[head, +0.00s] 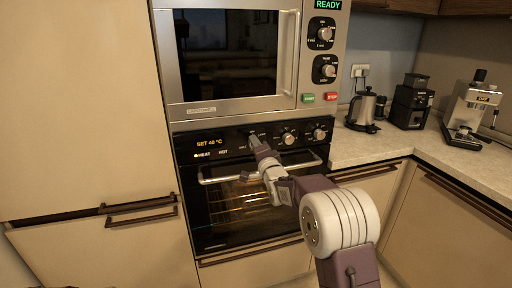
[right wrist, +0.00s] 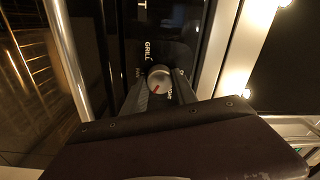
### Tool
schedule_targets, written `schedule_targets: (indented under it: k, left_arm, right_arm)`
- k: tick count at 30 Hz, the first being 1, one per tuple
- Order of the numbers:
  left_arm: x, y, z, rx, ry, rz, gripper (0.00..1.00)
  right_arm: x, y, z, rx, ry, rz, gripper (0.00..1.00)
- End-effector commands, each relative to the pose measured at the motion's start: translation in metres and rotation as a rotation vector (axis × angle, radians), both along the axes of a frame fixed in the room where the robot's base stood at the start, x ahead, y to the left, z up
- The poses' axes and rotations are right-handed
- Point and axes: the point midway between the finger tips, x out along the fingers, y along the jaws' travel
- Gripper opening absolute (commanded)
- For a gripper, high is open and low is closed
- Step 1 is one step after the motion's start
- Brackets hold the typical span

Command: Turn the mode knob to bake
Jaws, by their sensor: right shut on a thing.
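The oven control panel (head: 222,147) lies under the microwave. My right gripper (head: 256,140) reaches up to the left knob of its row and covers it in the head view. In the right wrist view that knob (right wrist: 159,76) is round and silvery with a red mark at its lower left. The fingers of my right gripper (right wrist: 158,92) are shut on it, one on each side. The word GRILL shows above the knob there; other labels are partly covered or too small to read. My left gripper is not in view.
Two more knobs, a middle one (head: 288,138) and a right one (head: 319,134), sit to the right. The oven handle (head: 225,176) runs below the panel, under my right wrist. The microwave (head: 235,60) is above. A kettle (head: 364,109) and coffee machines stand on the right counter.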

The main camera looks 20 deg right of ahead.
Motion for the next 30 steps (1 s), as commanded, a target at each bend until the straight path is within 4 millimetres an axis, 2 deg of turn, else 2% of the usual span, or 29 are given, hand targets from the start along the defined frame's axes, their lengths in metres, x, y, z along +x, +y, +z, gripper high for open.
schedule_targets:
  k: [17,18,20,30]
  left_arm:
    - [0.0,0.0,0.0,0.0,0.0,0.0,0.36]
    - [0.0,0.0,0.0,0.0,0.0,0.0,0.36]
    - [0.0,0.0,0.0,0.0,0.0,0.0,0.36]
    - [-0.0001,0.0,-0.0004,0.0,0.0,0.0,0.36]
  right_arm:
    - [0.0,-0.0002,0.0,0.029,0.001,0.0,0.0]
    - [0.0,-0.0002,0.0,0.028,0.001,0.0,0.42]
    - [0.0,-0.0002,0.0,0.028,0.001,0.0,0.56]
    - [-0.0027,-0.0002,-0.0001,0.028,0.001,0.0,0.56]
